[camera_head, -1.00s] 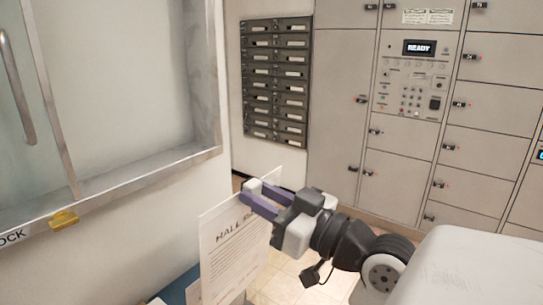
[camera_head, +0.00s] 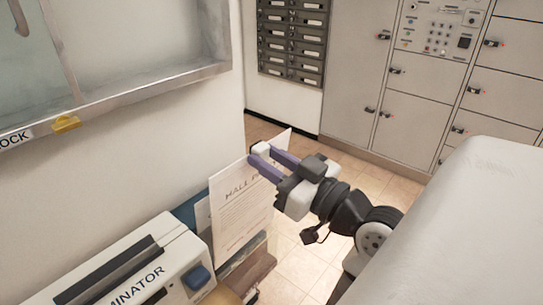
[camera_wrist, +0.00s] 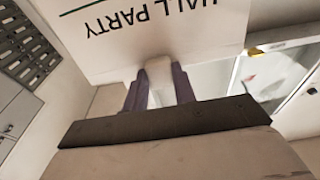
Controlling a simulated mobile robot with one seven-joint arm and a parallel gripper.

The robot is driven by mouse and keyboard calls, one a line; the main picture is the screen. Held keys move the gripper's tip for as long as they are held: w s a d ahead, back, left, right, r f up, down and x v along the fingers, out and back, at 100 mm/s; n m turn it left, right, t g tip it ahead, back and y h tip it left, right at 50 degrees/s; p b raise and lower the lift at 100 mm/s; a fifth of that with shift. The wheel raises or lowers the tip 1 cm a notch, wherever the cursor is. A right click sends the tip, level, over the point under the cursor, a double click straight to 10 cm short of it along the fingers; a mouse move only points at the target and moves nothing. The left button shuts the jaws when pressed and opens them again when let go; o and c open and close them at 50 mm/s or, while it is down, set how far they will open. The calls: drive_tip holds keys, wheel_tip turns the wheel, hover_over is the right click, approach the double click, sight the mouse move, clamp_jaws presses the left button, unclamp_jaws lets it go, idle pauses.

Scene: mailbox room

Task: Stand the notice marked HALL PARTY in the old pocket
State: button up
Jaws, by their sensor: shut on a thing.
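The notice (camera_head: 240,208) is a white sheet with a HALL PARTY heading and lines of small print. It hangs upright and slightly tilted from my gripper (camera_head: 262,158), which is shut on its top edge. In the wrist view the notice (camera_wrist: 170,35) fills the top, its heading upside down, with the purple fingers of my gripper (camera_wrist: 158,85) at its edge. Its lower part is in front of a blue surface beside the laminator. I cannot make out the old pocket in these frames.
A white laminator (camera_head: 130,275) stands at the lower left on a table. A glass-fronted wall case (camera_head: 120,65) with a metal frame and yellow latch (camera_head: 66,123) is above it. Grey lockers (camera_head: 345,90) and dark mailboxes (camera_head: 291,40) line the back. Tiled floor (camera_head: 290,255) is open below my arm.

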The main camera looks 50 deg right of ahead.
sight(252, 191)
drive_tip(key=shift+w+f+b, duration=0.25)
drive_tip(key=shift+f+b, duration=1.2)
drive_tip(key=shift+f, duration=0.25)
drive_tip(key=shift+w+f+b, duration=0.25)
drive_tip(key=shift+f+b, duration=1.25)
drive_tip(key=shift+f, duration=0.15)
drive_tip(key=shift+w+f+b, duration=0.25)
drive_tip(key=shift+f+b, duration=1.2)
drive_tip(key=shift+f, duration=0.25)
drive_tip(key=o, duration=1)
drive_tip(key=shift+s, duration=0.1)
drive_tip(key=s, duration=0.4)
drive_tip(key=s+f+b, duration=0.1)
drive_tip(key=s, duration=0.4)
drive_tip(key=s+d+f+b, duration=0.1)
drive_tip(key=s, duration=0.3)
drive_tip(key=shift+s, duration=0.25)
